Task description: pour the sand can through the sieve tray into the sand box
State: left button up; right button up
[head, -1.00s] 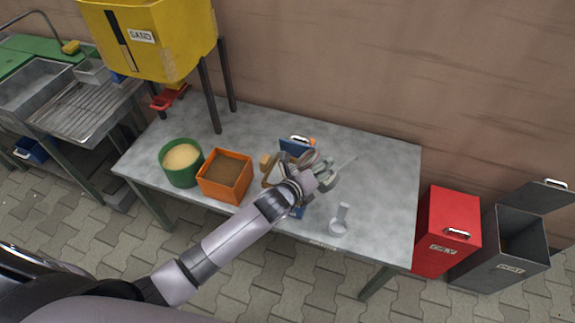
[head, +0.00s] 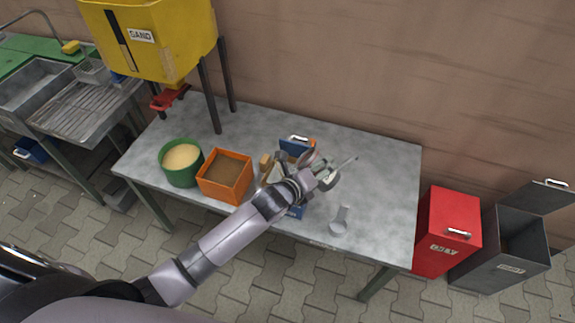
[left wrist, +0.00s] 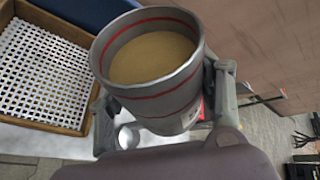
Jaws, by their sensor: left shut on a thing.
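In the left wrist view a grey metal can (left wrist: 165,104) with red bands, filled with tan sand, stands between my left gripper's fingers (left wrist: 165,108). The gripper is shut on it, and the can looks nearly upright. The sieve tray (left wrist: 42,80), a wooden frame with a white perforated sheet, lies left of the can and is empty where seen. In the head view my left gripper (head: 318,176) is over the table and hides most of the sieve tray. A blue box (head: 295,147) shows behind the gripper; I cannot tell for certain that it is the sand box. My right gripper is not in view.
A green tub (head: 182,170) of pale sand and an orange box (head: 226,180) of brown material stand left on the table (head: 385,170). The yellow sand hopper (head: 165,45) stands behind. The table's right part is clear.

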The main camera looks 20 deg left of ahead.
pick_arm(q)
jog(key=shift+a+r+n+h+b, duration=0.15)
jog(key=shift+r+n+h+b, duration=0.8)
jog(key=shift+n+b, duration=0.2)
dwell(3.3)
